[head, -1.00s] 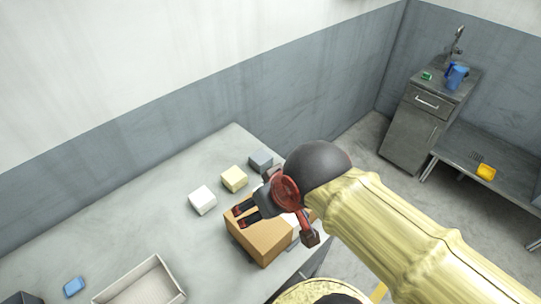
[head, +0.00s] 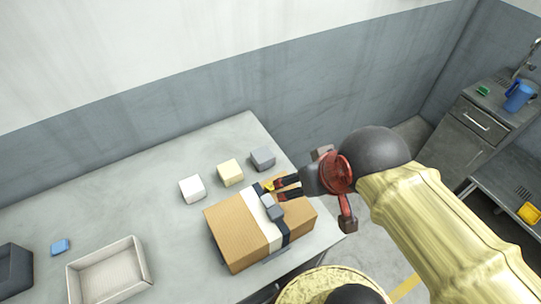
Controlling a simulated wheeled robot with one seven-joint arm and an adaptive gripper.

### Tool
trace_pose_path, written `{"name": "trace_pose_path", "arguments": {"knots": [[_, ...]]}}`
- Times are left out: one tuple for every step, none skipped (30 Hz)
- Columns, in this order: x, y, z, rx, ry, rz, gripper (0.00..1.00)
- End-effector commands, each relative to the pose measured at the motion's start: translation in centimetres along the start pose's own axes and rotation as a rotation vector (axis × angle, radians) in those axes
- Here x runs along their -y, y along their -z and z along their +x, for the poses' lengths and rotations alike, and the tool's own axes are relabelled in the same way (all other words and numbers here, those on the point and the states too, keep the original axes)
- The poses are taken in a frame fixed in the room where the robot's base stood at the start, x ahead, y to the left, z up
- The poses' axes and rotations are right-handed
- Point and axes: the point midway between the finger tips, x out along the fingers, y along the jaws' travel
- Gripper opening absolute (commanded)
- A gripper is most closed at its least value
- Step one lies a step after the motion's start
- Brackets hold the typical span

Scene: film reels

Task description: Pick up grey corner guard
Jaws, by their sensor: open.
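A grey block (head: 262,158), which looks like the grey corner guard, sits on the table behind the cardboard box, at the right end of a row with a cream block (head: 230,172) and a white block (head: 191,188). My gripper (head: 277,190) is open over the far right part of the box (head: 237,228), pointing left, a little in front of the grey block and apart from it. A smaller grey piece (head: 270,207) lies on the box's top by the dark strap, just below my fingertips. A small yellow piece (head: 268,186) shows beside the fingers; whether they touch it is unclear.
A white strip and a dark strap cross the box near the table's right edge. A pale open tray (head: 112,290), a dark bin (head: 14,270) and a small blue item (head: 60,247) are at left. The table (head: 150,215) is clear between tray and box.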

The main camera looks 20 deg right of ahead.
Motion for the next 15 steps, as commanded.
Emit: {"name": "trace_pose_path", "arguments": {"knots": [[0.0,0.1,0.0,0.006,0.0,0.0,0.78],[0.0,0.0,0.1,0.013,0.0,0.0,0.78],[0.0,0.0,0.3,0.02,0.0,0.0,0.78],[0.0,0.0,0.5,0.027,0.0,0.0,0.78],[0.0,-0.1,0.7,0.034,0.0,0.0,0.78],[0.0,-0.1,0.9,0.044,0.0,0.0,0.78],[0.0,-0.2,1.1,0.052,0.0,0.0,0.78],[0.0,-0.3,1.3,0.061,0.0,0.0,0.78],[0.0,-0.4,1.6,0.073,0.0,0.0,0.78],[0.0,-0.5,1.9,0.082,0.0,0.0,0.78],[0.0,-0.5,2.1,0.092,0.0,0.0,0.78],[0.0,-0.5,2.4,0.106,0.0,0.0,0.78],[0.0,-0.5,2.7,0.117,0.0,0.0,0.78],[0.0,-0.5,2.9,0.127,0.0,0.0,0.78],[0.0,-0.4,3.3,0.143,0.0,0.0,0.78]]}}
